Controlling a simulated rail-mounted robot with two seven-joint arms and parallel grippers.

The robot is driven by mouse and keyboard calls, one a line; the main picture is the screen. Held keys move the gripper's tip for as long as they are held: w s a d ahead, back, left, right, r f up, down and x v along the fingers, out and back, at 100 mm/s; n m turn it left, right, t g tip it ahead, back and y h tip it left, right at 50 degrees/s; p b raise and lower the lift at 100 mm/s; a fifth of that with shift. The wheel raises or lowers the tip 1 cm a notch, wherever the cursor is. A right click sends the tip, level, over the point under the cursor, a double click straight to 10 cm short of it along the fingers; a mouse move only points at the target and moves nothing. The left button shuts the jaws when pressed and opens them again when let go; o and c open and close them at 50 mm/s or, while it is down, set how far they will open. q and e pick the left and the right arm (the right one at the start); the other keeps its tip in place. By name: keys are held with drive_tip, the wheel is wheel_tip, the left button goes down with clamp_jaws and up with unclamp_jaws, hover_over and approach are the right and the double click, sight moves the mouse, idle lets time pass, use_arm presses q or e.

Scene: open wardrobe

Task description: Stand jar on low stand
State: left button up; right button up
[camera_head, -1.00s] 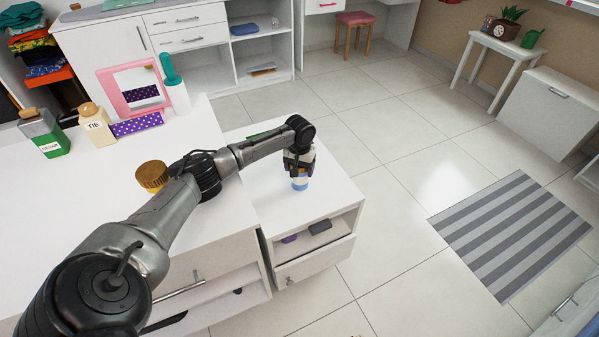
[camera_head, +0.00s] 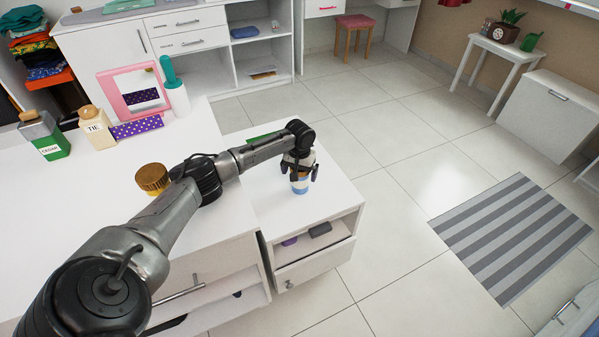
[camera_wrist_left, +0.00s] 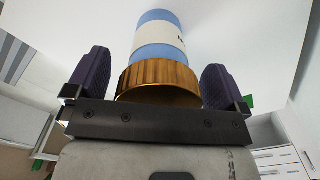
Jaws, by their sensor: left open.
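A jar with a blue body, a white label and a ribbed golden lid stands upright on the low white stand (camera_head: 335,192). In the head view the jar (camera_head: 299,185) shows beneath my left gripper (camera_head: 301,176). In the left wrist view the jar (camera_wrist_left: 158,50) lies between the two dark finger pads. My left gripper (camera_wrist_left: 160,85) is open, with a gap between each pad and the jar. The upper part of the jar is partly hidden by the gripper in the head view. My right gripper is not in view.
A higher white dresser (camera_head: 60,220) adjoins the stand on the left. Small dark items lie on the stand's open shelf (camera_head: 335,237). The floor to the right is clear around a striped rug (camera_head: 515,240).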

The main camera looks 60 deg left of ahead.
use_arm(q)
wheel_tip(320, 180, up, 12)
drive_tip(key=p, duration=0.5)
drive_tip(key=shift+r, duration=0.1)
drive_tip(key=shift+d, duration=0.1)
idle(0.5)
